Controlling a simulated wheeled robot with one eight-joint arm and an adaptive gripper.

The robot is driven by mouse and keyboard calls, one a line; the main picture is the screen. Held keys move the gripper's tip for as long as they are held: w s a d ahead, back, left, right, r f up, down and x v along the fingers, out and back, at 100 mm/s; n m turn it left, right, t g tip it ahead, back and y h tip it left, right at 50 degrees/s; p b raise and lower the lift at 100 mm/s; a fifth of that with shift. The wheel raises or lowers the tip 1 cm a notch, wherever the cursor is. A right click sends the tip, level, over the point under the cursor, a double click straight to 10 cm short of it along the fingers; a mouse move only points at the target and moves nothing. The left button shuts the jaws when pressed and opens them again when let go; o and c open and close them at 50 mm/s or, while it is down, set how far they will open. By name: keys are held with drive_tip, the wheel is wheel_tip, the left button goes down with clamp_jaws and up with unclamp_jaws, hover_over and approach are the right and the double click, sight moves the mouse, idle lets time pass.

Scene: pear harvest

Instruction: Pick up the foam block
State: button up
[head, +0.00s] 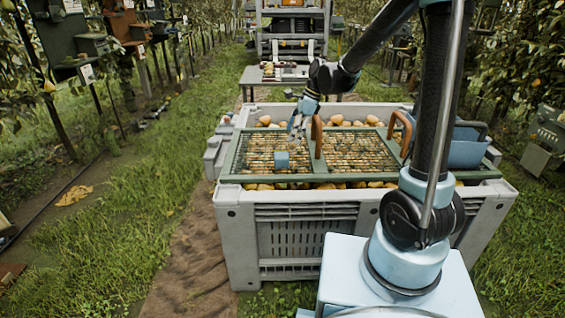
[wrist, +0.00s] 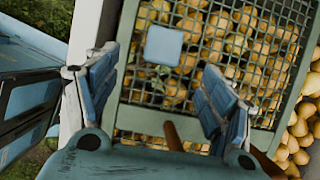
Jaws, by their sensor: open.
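The foam block (head: 282,160) is a small light-blue block on the left mesh panel of the green frame (head: 232,163) over the pear bin. In the wrist view the block (wrist: 163,46) shows as a pale blue rounded square on the mesh, in line with the gap between my fingers. My gripper (head: 298,128) is open and empty, above and slightly to the right of the block in the head view. In the wrist view my gripper (wrist: 160,68) has its two blue fingers wide apart, on either side of the block's line, not touching it.
The grey bin (head: 240,225) holds many pears under the mesh. A brown handle (head: 317,137) stands up close to the right of the block, and another (head: 402,130) is farther right. A blue crate (head: 462,148) sits at the bin's right end. A table (head: 250,75) stands behind.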

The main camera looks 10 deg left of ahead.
sight(283, 154)
drive_tip(key=x, duration=0.7)
drive_tip(key=shift+a+f, duration=0.15)
drive_tip(key=shift+f, duration=0.2)
drive_tip(key=shift+w+x, duration=0.2)
drive_tip(key=shift+x, duration=0.75)
drive_tip(key=shift+w+x, duration=0.2)
drive_tip(key=shift+x, duration=1.5)
drive_tip(key=c, duration=1.1)
